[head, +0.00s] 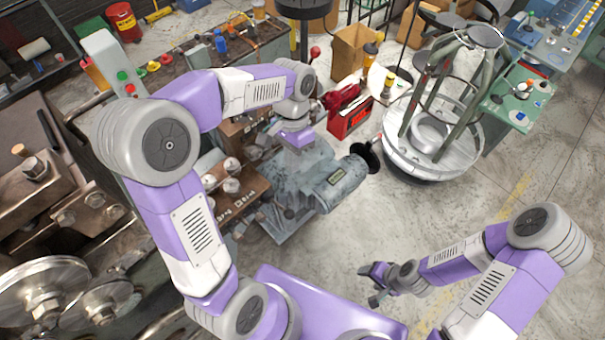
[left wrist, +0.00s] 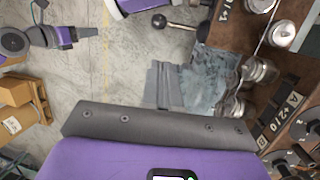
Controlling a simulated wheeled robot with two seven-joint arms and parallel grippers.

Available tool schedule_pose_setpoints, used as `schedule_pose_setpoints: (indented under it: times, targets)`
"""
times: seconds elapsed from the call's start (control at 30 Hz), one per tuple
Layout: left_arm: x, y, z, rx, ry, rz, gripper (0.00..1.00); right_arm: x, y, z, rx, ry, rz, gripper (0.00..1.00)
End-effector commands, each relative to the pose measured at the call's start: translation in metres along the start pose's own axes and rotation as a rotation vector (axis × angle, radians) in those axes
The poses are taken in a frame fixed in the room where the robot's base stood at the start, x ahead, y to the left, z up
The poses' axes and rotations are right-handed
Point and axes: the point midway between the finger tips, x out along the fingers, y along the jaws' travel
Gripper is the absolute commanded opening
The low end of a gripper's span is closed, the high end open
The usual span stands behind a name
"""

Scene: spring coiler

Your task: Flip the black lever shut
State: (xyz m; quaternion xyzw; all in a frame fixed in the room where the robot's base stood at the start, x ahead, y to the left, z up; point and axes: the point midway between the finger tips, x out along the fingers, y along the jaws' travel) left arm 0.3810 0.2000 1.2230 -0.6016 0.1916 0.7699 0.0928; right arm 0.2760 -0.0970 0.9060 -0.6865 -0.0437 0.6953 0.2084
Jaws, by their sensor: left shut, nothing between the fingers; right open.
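A black ball-ended lever (left wrist: 178,23) shows at the top of the left wrist view, its rod reaching right from the ball. My right gripper (head: 373,284) is open and empty above the floor at lower right, well away from the machine.
A brown panel with chrome knobs (head: 235,190) adjoins the machine's left side. A red toolbox (head: 350,115) stands behind. A round white stand (head: 432,150) is at upper right. The floor at right is clear.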

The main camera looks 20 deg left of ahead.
Motion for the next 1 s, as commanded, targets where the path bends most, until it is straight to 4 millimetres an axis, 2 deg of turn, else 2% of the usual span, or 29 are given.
schedule_pose_setpoints:
  times: [0.33, 0.47, 0.67, 1.0]
  targets:
    - [-0.002, 0.0, 0.001, 0.0, -0.001, -0.001, 0.0, -0.001, 0.0, 0.002, 0.001, -0.005, 0.001, 0.62]
    - [0.004, 0.0, 0.001, 0.0, -0.002, 0.0, 0.0, -0.001, 0.0, 0.002, 0.001, -0.003, 0.001, 0.62]
    - [0.035, 0.0, 0.002, 0.0, -0.007, 0.002, 0.0, 0.0, 0.0, 0.002, 0.001, -0.004, 0.0, 0.62]
    - [0.106, 0.0, 0.002, -0.001, -0.006, 0.002, 0.0, 0.0, 0.0, 0.002, 0.001, -0.004, 0.0, 0.62]
